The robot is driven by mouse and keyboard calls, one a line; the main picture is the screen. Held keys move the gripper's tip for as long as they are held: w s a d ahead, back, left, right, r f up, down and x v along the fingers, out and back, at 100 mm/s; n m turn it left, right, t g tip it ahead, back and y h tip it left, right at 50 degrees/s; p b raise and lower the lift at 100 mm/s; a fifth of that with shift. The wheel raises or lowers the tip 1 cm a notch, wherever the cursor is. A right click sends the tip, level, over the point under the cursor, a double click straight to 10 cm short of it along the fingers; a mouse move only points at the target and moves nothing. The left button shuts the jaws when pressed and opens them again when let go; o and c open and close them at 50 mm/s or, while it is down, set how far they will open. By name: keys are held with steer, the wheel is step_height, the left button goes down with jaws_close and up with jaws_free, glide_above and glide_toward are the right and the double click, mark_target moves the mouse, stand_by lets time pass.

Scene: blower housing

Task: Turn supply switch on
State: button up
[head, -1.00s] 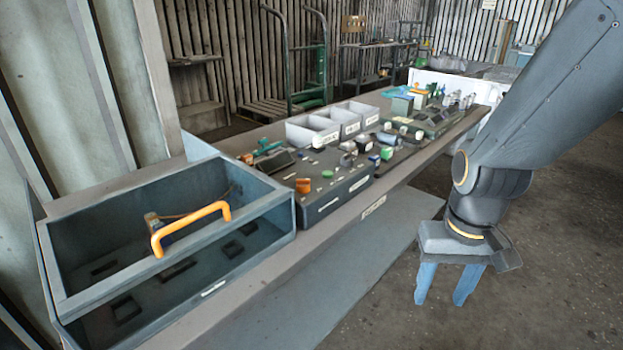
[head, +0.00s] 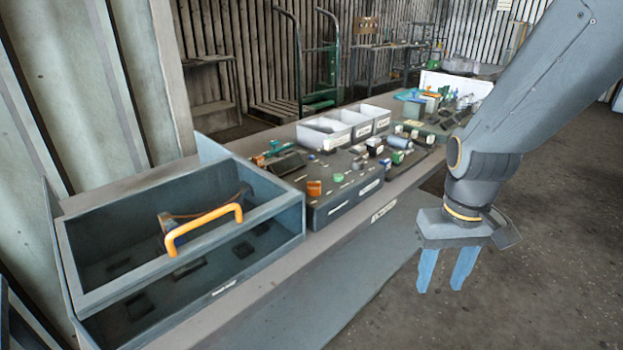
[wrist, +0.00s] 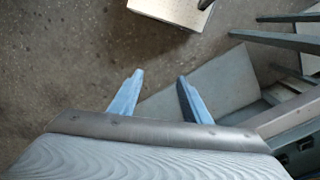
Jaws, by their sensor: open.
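My gripper (head: 444,284) hangs at the right in the head view, pointing down over the floor beside the bench. Its two blue fingers are apart with nothing between them; they also show in the wrist view (wrist: 160,88). I cannot make out which part is the supply switch. A dark control box (head: 343,205) on the bench carries several small parts, among them an orange knob (head: 314,188) and green pieces. My gripper is apart from all of these.
A blue-grey open housing (head: 262,262) with an orange handle (head: 203,229) stands at the bench's near left. White bins (head: 336,140) sit behind the control box. A green trolley (head: 327,75) stands behind the bench. The floor at right is clear.

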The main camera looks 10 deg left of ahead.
steer(key=w+a+r+n+p, duration=0.2)
steer(key=w+a+r+n, duration=0.3)
steer(key=w, duration=0.3)
steer(key=n+h+p, duration=0.4)
steer(key=n+p, duration=0.2)
steer(key=n, duration=0.7)
glide_toward(314, 187)
steer(key=shift+w+p+x, duration=0.2)
steer(key=shift+p+x, duration=1.25)
steer(key=shift+x, duration=2.4)
steer(key=c, duration=1)
